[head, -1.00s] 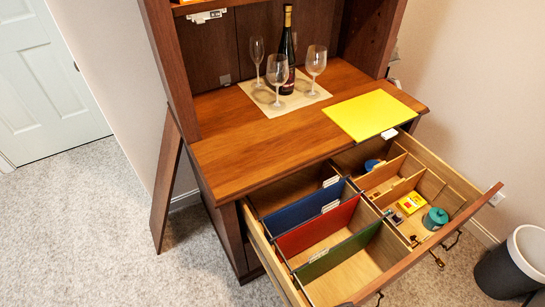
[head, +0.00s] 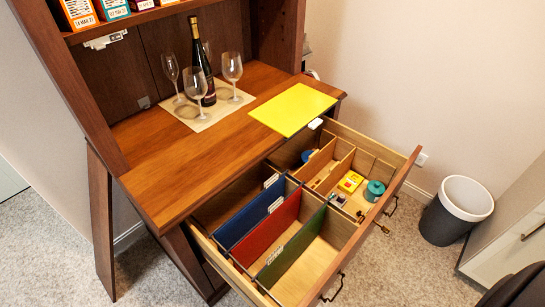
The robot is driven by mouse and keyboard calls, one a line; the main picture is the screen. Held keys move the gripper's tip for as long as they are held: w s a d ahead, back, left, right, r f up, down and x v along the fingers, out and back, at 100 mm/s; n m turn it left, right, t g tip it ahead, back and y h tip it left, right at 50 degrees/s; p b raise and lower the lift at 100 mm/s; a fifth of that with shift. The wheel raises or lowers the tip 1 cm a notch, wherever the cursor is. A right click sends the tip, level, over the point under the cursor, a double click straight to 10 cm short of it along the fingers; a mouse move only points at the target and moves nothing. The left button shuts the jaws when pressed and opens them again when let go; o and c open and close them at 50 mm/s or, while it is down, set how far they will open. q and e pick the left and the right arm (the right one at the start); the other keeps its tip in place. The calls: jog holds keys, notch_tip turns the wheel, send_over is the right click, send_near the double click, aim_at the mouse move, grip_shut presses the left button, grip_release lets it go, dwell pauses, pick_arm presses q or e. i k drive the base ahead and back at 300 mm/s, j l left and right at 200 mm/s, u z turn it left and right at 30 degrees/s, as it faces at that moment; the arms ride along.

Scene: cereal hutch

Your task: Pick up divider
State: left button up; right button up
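A yellow divider (head: 293,109) lies flat on the right part of the wooden hutch counter. Its white tab (head: 316,123) sticks out past the front edge of the counter, above the open drawer. In the drawer (head: 317,262) stand a blue divider (head: 243,223), a red divider (head: 266,229) and a green divider (head: 290,251), each upright and roughly parallel. White tabs show on their top edges. Neither of my grippers is in view.
A dark bottle (head: 203,80) and several wine glasses stand on a beige mat (head: 188,116), left of the yellow divider. The drawer's right side holds small items, including a teal round container (head: 374,190). A bin (head: 456,211) stands on the floor at right.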

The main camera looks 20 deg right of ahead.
aim_at(338, 170)
jog(key=l+z, duration=0.1)
jog(key=z, duration=0.3)
jog(key=l+z, duration=0.1)
jog(key=z, duration=0.35)
jog(key=l+z, duration=0.1)
jog(key=z, duration=0.3)
jog(key=i+l+u, duration=0.25)
jog(key=l, duration=0.25)
jog(key=i+l+u, duration=0.2)
jog(key=l, duration=0.35)
jog(key=l+u, duration=0.25)
jog(key=l, duration=0.3)
jog(key=i+l+u, duration=0.1)
jog(key=l+u, duration=0.15)
jog(key=l, duration=0.35)
